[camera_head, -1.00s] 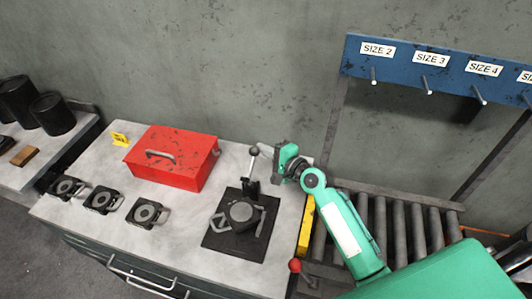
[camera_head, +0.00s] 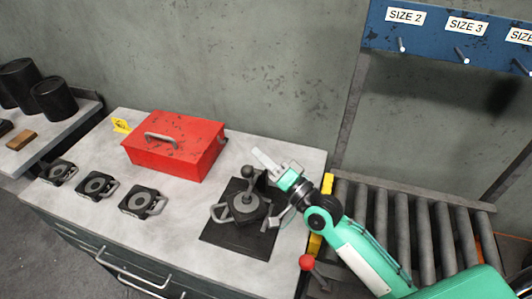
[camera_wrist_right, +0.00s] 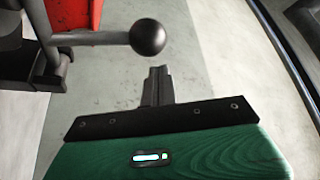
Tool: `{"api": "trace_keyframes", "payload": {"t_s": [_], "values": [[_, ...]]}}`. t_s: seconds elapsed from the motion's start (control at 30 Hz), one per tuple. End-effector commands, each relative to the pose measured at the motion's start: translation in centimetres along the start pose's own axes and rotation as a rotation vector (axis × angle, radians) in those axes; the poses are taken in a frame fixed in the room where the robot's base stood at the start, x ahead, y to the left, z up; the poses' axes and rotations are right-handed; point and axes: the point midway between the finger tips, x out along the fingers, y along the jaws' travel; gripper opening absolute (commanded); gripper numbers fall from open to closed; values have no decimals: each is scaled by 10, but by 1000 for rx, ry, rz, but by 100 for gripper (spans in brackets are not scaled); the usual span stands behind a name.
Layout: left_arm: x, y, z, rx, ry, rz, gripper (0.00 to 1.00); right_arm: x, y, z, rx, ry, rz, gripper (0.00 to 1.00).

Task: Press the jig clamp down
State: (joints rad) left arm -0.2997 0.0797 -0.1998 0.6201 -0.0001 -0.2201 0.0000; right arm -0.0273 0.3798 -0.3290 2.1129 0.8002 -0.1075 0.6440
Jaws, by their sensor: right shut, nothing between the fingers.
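The jig (camera_head: 262,240) is a black plate on the grey bench, with a dark round die (camera_head: 240,207) with a handle seated on it. The jig clamp (camera_head: 247,172) has a lever with a dark ball knob, now low and leaning over the die; whether it is fully down I cannot tell. In the right wrist view the ball (camera_wrist_right: 148,37) ends a roughly horizontal lever. My right gripper (camera_head: 262,158) is shut and empty, just behind and right of the knob, seemingly apart from it. Its fingertips (camera_wrist_right: 158,72) show below the ball in the wrist view. My left gripper is out of view.
A red toolbox (camera_head: 175,145) stands behind and left of the jig. Several similar dies, one here (camera_head: 143,201), lie along the front left of the bench. A roller conveyor (camera_head: 410,235) and a red-knobbed lever (camera_head: 307,262) are at right. A blue rack (camera_head: 435,30) hangs above.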

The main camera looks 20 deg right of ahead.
Motion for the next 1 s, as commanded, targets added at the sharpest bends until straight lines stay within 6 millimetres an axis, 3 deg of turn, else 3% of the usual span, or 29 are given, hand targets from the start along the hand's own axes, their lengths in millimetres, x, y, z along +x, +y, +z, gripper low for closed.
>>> {"api": "trace_keyframes", "payload": {"t_s": [0.4,1.0], "values": [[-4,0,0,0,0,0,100,-13,-4,23,2,0,2,0],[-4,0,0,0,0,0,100,-17,-1,34,7,-11,9,0]]}}
